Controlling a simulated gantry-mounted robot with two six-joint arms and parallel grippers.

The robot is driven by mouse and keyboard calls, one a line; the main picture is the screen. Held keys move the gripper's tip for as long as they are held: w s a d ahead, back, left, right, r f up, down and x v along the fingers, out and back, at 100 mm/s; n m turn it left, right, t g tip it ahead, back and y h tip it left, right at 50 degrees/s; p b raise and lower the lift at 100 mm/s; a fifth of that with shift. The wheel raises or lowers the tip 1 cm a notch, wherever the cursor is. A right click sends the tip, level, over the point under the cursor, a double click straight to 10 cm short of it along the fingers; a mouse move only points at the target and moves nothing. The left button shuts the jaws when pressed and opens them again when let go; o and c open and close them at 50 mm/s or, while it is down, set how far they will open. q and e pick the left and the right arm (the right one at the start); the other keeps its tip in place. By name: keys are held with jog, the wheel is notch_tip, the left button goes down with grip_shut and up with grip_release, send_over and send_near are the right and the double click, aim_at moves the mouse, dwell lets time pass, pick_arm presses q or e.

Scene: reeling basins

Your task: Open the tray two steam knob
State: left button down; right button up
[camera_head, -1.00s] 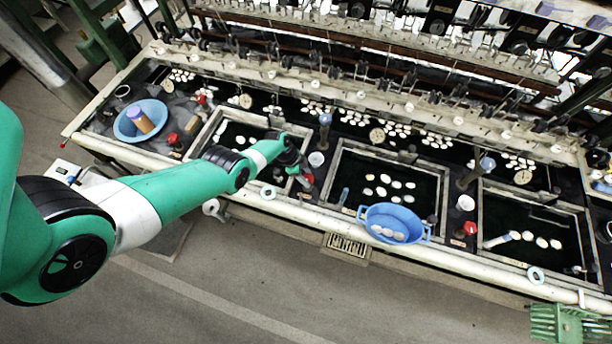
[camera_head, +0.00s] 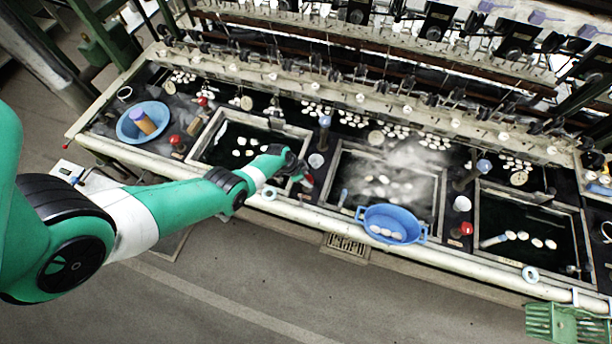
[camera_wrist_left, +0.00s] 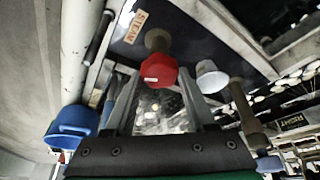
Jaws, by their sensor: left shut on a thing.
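The red steam knob (camera_wrist_left: 158,70) shows in the left wrist view, on a brownish stem beside a label (camera_wrist_left: 136,27) reading "STEAM". My left gripper (camera_wrist_left: 157,84) is shut on this knob, one finger on each side. In the head view my left gripper (camera_head: 302,174) is at the front of the bench, between the left and middle basins, and the red knob (camera_head: 308,181) is partly hidden by it. White steam (camera_head: 390,165) hangs over the middle basin (camera_head: 334,172), which holds several white cocoons. My right gripper is in neither view.
A blue colander (camera_head: 392,224) with cocoons sits at the middle basin's front edge. A white cup (camera_head: 316,160) and a post with a blue top (camera_head: 325,122) stand near the gripper. Other red knobs (camera_head: 467,228) and a blue bowl (camera_head: 142,122) lie farther off.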

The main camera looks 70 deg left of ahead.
pick_arm(q)
jog(key=n+y, duration=0.1)
jog(key=n, duration=0.2)
jog(key=shift+d+n+p, duration=0.15)
jog(key=shift+n+p, duration=0.15)
jog(key=shift+p, duration=0.05)
jog(key=n+y, duration=0.1)
jog(key=n, duration=0.1)
jog(key=shift+f+n+g, duration=0.1)
jog(key=shift+n+g, duration=0.2)
jog(key=shift+n, duration=0.1)
jog(key=n+y+b, duration=0.1)
jog(key=n, duration=0.1)
jog(key=shift+d+f+n+g, duration=0.1)
jog(key=shift+n+g, duration=0.2)
jog(key=shift+w+n+g+y+b, duration=0.1)
jog(key=shift+n+g+y+b, duration=0.25)
jog(key=shift+n, duration=0.6)
jog(key=shift+n+g+y+b, duration=0.2)
jog(key=shift+n+b, duration=0.25)
jog(key=shift+n, duration=0.5)
jog(key=shift+c, duration=1.2)
grip_release()
jog(key=shift+r, duration=0.25)
